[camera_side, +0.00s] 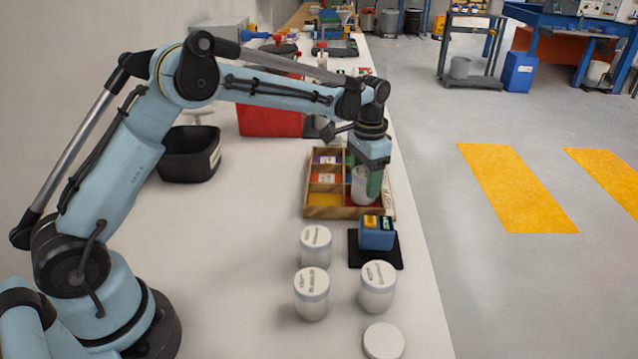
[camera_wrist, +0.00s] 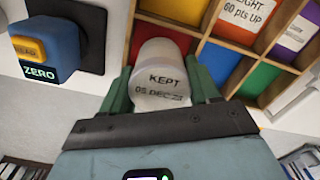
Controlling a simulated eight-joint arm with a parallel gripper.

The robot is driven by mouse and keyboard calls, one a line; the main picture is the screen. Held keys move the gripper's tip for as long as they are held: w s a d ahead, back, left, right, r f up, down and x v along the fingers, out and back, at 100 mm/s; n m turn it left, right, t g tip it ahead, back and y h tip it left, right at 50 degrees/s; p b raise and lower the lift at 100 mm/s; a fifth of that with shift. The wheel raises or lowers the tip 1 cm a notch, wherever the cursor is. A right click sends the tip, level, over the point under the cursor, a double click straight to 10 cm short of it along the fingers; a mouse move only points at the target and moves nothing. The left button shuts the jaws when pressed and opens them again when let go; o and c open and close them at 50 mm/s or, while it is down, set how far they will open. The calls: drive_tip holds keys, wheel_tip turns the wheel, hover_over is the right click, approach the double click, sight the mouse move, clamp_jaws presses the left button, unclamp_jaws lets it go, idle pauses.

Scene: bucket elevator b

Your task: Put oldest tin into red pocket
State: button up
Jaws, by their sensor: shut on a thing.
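My gripper (camera_side: 368,178) is shut on a white tin (camera_side: 360,188), with green fingers on both sides of it. In the wrist view the held tin (camera_wrist: 161,76) reads "KEPT" and a date that looks like 05 DEC 23. It is at the red pocket (camera_wrist: 181,42) of the wooden tray (camera_side: 330,212); I cannot tell if it touches the pocket floor. Three other white tins with printed lids stand in front of the tray: one (camera_side: 315,246) at the back left, one (camera_side: 311,294) at the front left, one (camera_side: 377,288) at the right.
Other tray pockets are yellow (camera_side: 322,199), blue (camera_wrist: 217,62), green (camera_wrist: 258,79), orange and purple, some holding cards. A blue device (camera_side: 376,236) sits on a black pad before the tray. A white disc (camera_side: 383,341) lies in front. A black bin (camera_side: 190,155) stands left.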

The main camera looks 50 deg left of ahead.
drive_tip(key=shift+f, duration=0.7)
drive_tip(key=shift+f, duration=0.15)
drive_tip(key=o, duration=1.2)
drive_tip(key=shift+c, duration=0.2)
